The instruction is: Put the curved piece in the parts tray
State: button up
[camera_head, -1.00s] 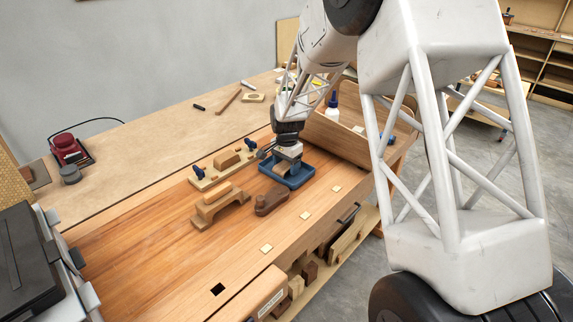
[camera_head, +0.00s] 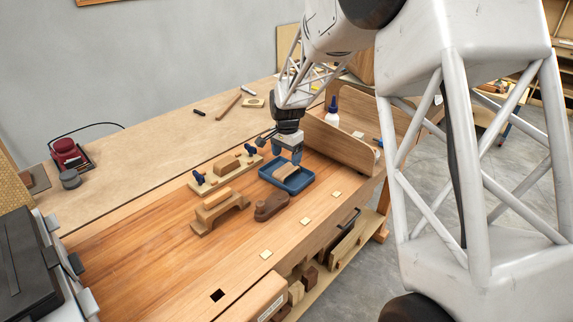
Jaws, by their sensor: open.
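The parts tray (camera_head: 270,174) is a blue, shallow tray on the wooden bench. A light wooden piece, which looks like the curved piece (camera_head: 286,172), lies inside it. Its curve is too small to make out clearly. My gripper (camera_head: 289,154) is open above the back of the tray, apart from the piece. The fingers point down.
A wooden clamp jig with blue knobs (camera_head: 225,172) stands left of the tray. A wooden arched block (camera_head: 220,211) and a dark brown block (camera_head: 271,206) are in front of it. A wooden bin (camera_head: 342,142) with a white bottle (camera_head: 332,112) stands to the right. The bench's left front is clear.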

aim_at(288, 171)
notch_tip(288, 171, up, 6)
dwell(0.4)
jog(key=shift+d, duration=0.1)
dwell(0.6)
jog(key=s+d+r+n+t, duration=0.1)
jog(key=s+d+r, duration=0.25)
jog(key=s, duration=0.25)
jog(key=s+d+r+n, duration=0.1)
jog(key=s+d+r, duration=0.1)
jog(key=s+r, duration=0.35)
jog(key=s+d+n+t, duration=0.1)
jog(key=s+d+n, duration=0.2)
jog(key=s, duration=1.5)
jog(key=s+d+n, duration=0.3)
jog(key=s+d, duration=0.3)
jog(key=s, duration=1.2)
jog(key=shift+d+r+t, duration=0.3)
jog(key=shift+r+t, duration=0.1)
jog(key=shift+s, duration=0.1)
